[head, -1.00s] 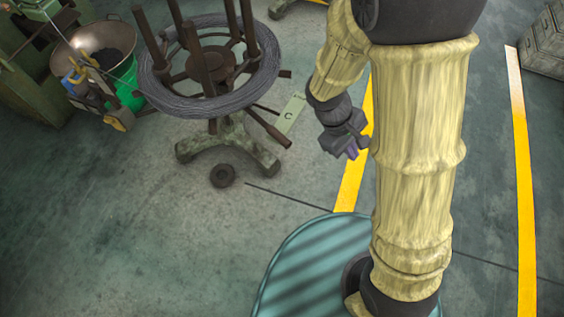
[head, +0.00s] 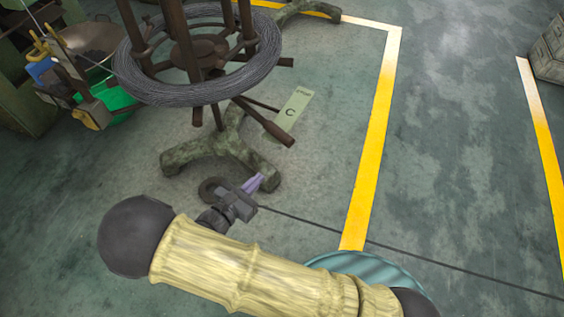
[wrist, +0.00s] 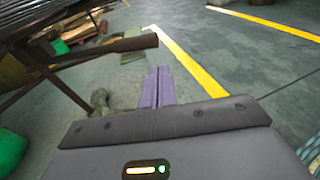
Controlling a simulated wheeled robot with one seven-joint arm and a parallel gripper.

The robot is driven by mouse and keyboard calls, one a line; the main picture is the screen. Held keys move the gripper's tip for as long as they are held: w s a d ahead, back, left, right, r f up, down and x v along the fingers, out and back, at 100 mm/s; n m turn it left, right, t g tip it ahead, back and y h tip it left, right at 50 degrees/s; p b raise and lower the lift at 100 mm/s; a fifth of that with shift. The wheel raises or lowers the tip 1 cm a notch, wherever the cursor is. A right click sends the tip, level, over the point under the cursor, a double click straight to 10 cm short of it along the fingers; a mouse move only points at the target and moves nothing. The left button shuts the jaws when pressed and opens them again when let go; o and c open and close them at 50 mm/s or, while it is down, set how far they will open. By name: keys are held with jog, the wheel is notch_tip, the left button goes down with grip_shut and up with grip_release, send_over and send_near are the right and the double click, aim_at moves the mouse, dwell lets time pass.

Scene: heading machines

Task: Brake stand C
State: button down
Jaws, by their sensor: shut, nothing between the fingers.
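The stand marked C (head: 198,148) has mottled green feet, brown upright posts and a coil of grey wire (head: 140,88) around them. A brown bar (head: 264,123) slants from it down to the right, with a thick end. The pale green C plate (head: 290,113) lies beyond that bar. My gripper (head: 258,181) is shut and empty, with purple fingers, in front of the stand's nearest foot. In the wrist view the shut fingers (wrist: 158,88) point ahead, the brown bar (wrist: 120,46) is up to their left, and a foot (wrist: 99,101) is left of them.
A green bucket (head: 120,98) and metal bowl stand at the left. A dark line crosses the floor.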

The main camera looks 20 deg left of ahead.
jog(key=shift+s+a+f, duration=0.1)
jog(key=shift+a, duration=0.05)
